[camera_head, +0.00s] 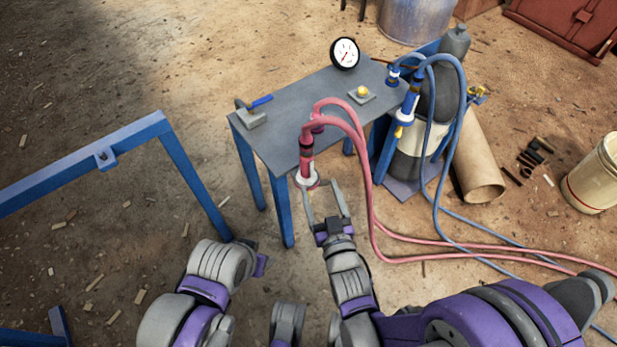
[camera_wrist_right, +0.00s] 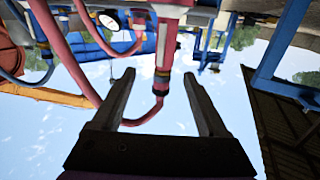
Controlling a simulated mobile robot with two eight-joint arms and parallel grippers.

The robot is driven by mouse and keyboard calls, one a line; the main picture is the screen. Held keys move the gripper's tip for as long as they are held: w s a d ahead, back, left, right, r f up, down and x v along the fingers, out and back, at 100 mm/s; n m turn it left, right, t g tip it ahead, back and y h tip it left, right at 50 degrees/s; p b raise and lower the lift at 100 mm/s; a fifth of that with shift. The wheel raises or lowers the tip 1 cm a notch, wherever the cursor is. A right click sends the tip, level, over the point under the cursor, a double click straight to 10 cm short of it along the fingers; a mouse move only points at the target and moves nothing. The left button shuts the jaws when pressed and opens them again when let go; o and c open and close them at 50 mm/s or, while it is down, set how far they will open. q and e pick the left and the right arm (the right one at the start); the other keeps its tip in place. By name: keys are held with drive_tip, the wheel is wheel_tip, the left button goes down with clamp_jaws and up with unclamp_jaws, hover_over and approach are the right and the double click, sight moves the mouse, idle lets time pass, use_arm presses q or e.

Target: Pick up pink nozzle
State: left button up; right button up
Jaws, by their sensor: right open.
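The pink nozzle (camera_head: 307,147) stands upright at the front right corner of the small grey-topped table (camera_head: 285,125), with a pink hose looping from its top. My right gripper (camera_head: 325,188) is open just in front of it and below the tabletop level. In the right wrist view, which is upside down, the nozzle (camera_wrist_right: 165,45) shows between and beyond the two open fingers (camera_wrist_right: 158,78). I cannot tell whether either finger touches it. Part of my left arm shows in the head view, but its fingers do not.
A gauge (camera_head: 344,54), a yellow-knobbed block (camera_head: 361,94) and a blue-handled tool (camera_head: 253,112) are on the table. A blue nozzle (camera_head: 408,107) and gas cylinder (camera_head: 447,80) stand right of it. Pink hoses (camera_head: 450,246) trail right. A blue frame (camera_head: 100,155) stands left.

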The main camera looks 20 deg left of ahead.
sight(308, 165)
drive_tip(key=x, duration=0.5)
drive_tip(key=shift+w+a, duration=0.1)
drive_tip(key=shift+a, duration=0.35)
drive_tip(key=b+x, duration=0.1)
drive_tip(key=x, duration=0.4)
drive_tip(key=shift+w+a, duration=0.1)
clamp_jaws()
idle(0.9)
